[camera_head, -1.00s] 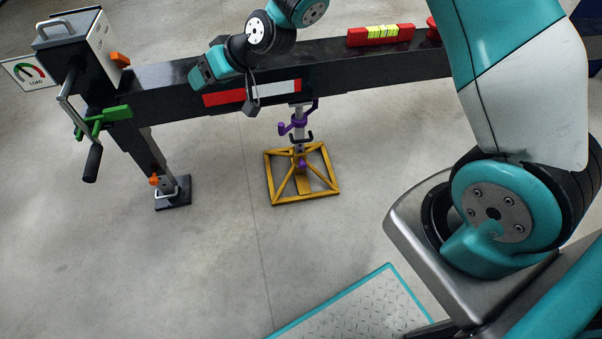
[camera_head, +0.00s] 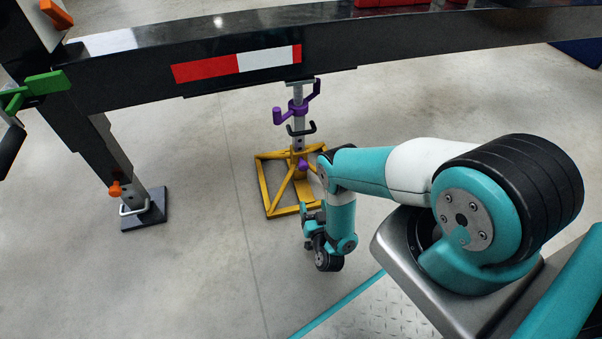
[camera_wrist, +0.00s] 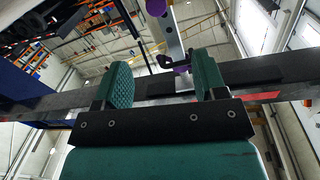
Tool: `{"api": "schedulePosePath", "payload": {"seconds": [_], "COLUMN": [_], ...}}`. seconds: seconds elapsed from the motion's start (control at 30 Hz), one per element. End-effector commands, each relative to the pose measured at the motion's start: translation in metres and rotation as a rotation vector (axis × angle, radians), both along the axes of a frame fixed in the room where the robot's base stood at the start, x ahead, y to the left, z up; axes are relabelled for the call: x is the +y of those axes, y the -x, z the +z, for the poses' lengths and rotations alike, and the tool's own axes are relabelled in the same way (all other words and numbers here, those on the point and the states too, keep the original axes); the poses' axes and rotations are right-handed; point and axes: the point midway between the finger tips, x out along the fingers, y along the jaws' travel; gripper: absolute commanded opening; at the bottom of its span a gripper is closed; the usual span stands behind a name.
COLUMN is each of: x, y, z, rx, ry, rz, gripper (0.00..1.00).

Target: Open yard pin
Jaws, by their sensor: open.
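A purple pin knob (camera_head: 303,165) shows low on the grey post (camera_head: 298,135) of a yellow floor stand (camera_head: 266,187) under the black beam. A purple crank-like handle (camera_head: 300,108) and a black hook (camera_head: 302,130) sit higher on the post. My gripper (camera_head: 307,216) is low, in front of the stand's right side. In the wrist view, my gripper (camera_wrist: 162,78) is open and empty. The post (camera_wrist: 174,42) and a purple knob (camera_wrist: 156,6) show beyond the fingers, near the top edge. The purple handle (camera_wrist: 182,70) shows between them.
The black beam (camera_head: 130,84) with a red and white strip (camera_head: 236,64) runs overhead. A beam leg with an orange knob (camera_head: 115,189) and black foot (camera_head: 144,210) stands at left. A green part (camera_head: 45,84) is at the left edge. Floor left of the stand is clear.

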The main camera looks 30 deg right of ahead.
Motion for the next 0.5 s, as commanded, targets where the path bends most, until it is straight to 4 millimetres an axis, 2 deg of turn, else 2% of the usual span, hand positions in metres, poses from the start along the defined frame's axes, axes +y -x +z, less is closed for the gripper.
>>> {"api": "schedulePosePath", "payload": {"seconds": [0.17, 0.5], "x": [-0.007, -0.020], "y": [-0.005, -0.039], "z": [-0.007, -0.011], "rx": [-0.006, -0.006], "ry": [0.006, 0.005], "rz": [-0.013, -0.011], "gripper": [0.65, 0.65]}}
